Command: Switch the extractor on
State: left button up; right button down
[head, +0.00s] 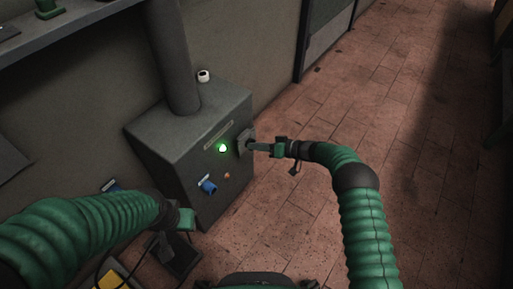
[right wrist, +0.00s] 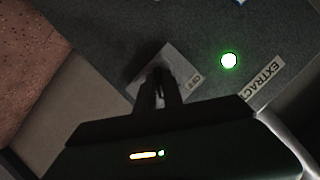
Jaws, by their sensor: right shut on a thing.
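The extractor (head: 175,150) is a dark grey box against the wall with a thick duct rising from its top. A green lamp (head: 222,148) glows on its front face; it also shows in the right wrist view (right wrist: 229,60) beside a label (right wrist: 263,82) reading "EXTRACT". My right gripper (head: 252,146) is at a switch plate (head: 242,141) to the right of the lamp. In the right wrist view its fingers (right wrist: 158,88) are shut at the plate (right wrist: 186,68) and hide the switch part between them. My left gripper (head: 182,238) is low, in front of the box; its fingers are unclear.
A blue knob (head: 209,187) and a small orange button (head: 227,175) are lower on the front face. A white cylinder (head: 203,76) stands on top of the box. A shelf (head: 60,38) runs along the wall. The tiled floor (head: 420,120) at right is clear.

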jog(key=shift+w+r, duration=0.1)
jog(key=shift+w, duration=0.05)
dwell(0.3)
jog(key=c, duration=1.5)
grip_release()
jog(key=shift+o, duration=0.2)
jog(key=p+v, duration=0.7)
jog(key=v, duration=0.9)
jog(key=shift+d+p, duration=0.4)
jog(key=shift+d, duration=0.1)
